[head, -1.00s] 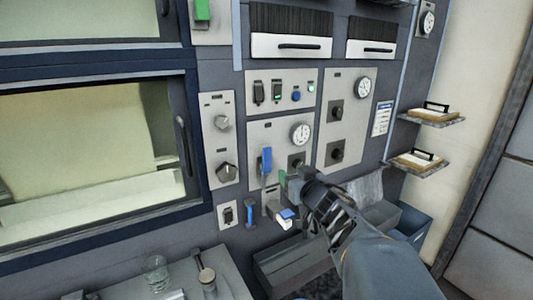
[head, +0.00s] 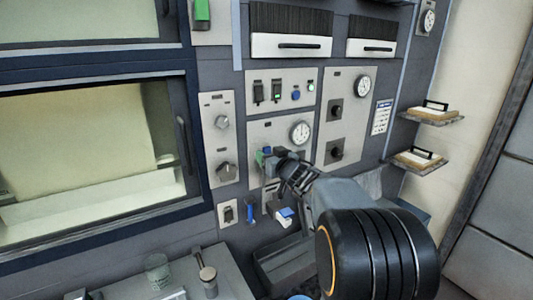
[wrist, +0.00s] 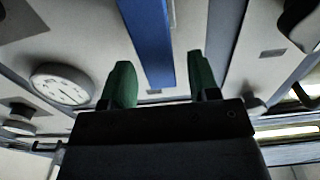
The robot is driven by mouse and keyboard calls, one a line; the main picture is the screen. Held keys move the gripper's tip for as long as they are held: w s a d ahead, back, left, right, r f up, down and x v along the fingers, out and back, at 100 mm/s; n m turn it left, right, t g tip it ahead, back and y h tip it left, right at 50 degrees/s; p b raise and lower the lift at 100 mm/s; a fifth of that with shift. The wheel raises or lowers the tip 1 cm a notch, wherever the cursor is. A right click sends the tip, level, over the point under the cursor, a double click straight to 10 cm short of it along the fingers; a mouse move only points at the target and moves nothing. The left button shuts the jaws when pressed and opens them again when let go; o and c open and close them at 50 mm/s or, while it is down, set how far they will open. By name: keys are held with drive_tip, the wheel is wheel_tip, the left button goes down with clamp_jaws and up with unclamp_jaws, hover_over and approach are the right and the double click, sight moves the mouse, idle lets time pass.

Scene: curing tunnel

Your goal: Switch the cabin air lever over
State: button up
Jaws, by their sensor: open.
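A blue lever (head: 267,150) is on the grey panel, left of a round dial (head: 299,132). My gripper (head: 263,159) is in front of it and hides most of its lower part. In the wrist view the lever shows as a long blue bar (wrist: 147,40) running up from between my two green fingertips (wrist: 163,80). The fingers are open, with a gap on each side of the bar. I cannot tell whether they touch it. The label text is too small to read.
A small blue handle (head: 250,211) and a white-and-blue part (head: 285,217) sit below. Black knobs (head: 336,152) are on the panel to the right. A glass (head: 157,270) stands on the lower left counter. Shelves (head: 420,160) jut out at the right.

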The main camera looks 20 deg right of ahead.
drive_tip(key=shift+w+a, duration=0.1)
drive_tip(key=shift+w, duration=0.6)
clamp_jaws()
